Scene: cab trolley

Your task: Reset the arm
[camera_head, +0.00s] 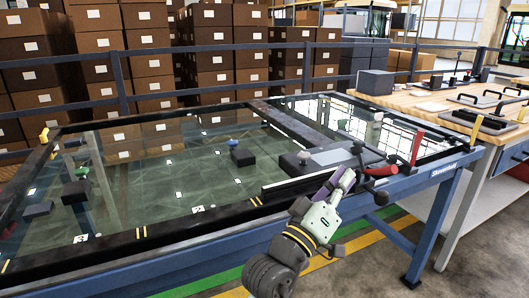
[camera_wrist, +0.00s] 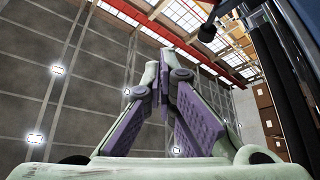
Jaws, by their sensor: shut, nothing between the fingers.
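My arm reaches in from the lower middle of the head view, and my gripper (camera_head: 346,180) is at the front edge of the glass-topped table (camera_head: 440,178), near a red-handled clamp (camera_head: 380,170). I cannot tell whether the gripper touches the clamp. In the wrist view my gripper (camera_wrist: 168,68) shows its two purple-padded fingers meeting at the tips, with no object held between them.
Dark blocks with knobs (camera_head: 242,157) (camera_head: 76,191) stand on the glass. A second table (camera_head: 430,106) with a grey box (camera_head: 375,83) and several handled tools is at the right. Stacked cartons (camera_head: 150,65) stand behind a rail. Floor shows at lower right.

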